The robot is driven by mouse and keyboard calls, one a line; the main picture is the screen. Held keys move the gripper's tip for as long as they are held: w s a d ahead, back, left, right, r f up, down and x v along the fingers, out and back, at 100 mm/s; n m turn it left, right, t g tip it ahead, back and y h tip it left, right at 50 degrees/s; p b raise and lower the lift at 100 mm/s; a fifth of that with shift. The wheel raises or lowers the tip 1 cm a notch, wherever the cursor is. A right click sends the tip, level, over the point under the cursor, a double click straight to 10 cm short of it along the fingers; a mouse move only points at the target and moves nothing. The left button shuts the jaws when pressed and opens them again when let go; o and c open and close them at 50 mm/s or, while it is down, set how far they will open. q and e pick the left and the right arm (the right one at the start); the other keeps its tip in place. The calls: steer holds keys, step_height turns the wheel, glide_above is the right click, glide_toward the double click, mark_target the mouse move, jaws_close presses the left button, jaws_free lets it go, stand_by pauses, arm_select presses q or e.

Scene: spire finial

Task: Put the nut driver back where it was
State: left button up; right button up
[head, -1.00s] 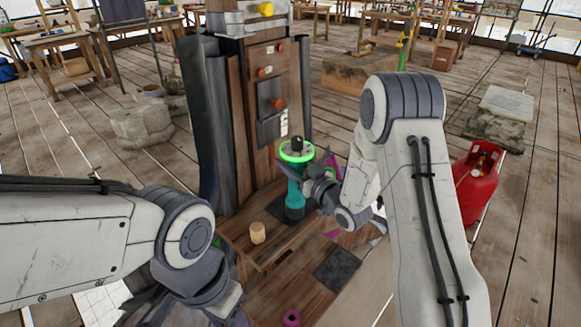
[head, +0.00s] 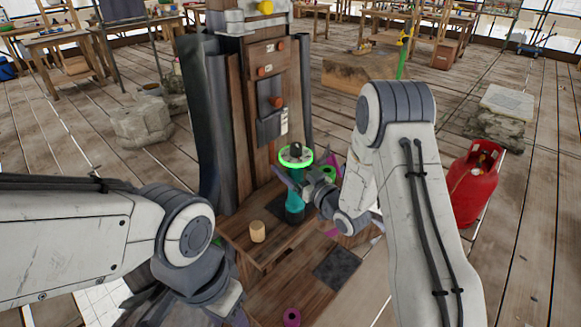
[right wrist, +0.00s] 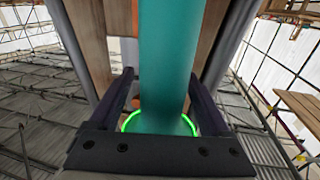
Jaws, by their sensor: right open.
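A teal upright tool (head: 294,204), apparently the nut driver, stands on the wooden bench ledge with its dark lower end on or in a dark base. A glowing green ring (head: 296,164) circles its dark top. My right gripper (head: 287,184) is open at the teal shaft. In the right wrist view the teal shaft (right wrist: 168,70) runs between the two spread fingers (right wrist: 160,100), with the green ring behind it; contact cannot be told. My left gripper (head: 225,305) is low in the head view, away from the tool; its jaws are unclear.
A wooden post with orange knobs (head: 277,102) rises behind the tool. A small wooden peg (head: 257,232) stands on the ledge to its left, and a dark square plate (head: 337,268) lies in front. A red gas cylinder (head: 474,190) stands right.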

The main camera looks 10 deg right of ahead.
steer(key=b+v, duration=0.2)
steer(key=v, duration=1)
steer(key=s+a+f+n+g+h, duration=0.2)
steer(key=a+f+g+h, duration=0.15)
steer(key=a+g, duration=0.4)
steer(key=s+a+r+g+h, duration=0.2)
steer(key=s+g, duration=0.2)
steer(key=s, duration=0.9)
steer(key=s+a+r+g+h, duration=0.2)
steer(key=s+g, duration=0.2)
steer(key=s, duration=0.9)
steer(key=shift+s+a+r, duration=0.25)
steer(key=shift+s+a, duration=0.1)
steer(key=shift+s, duration=0.05)
steer(key=shift+r+g, duration=0.1)
steer(key=shift+g, duration=0.15)
step_height(320, 180, up, 4)
steer(key=p, duration=0.4)
steer(key=shift+r, duration=0.2)
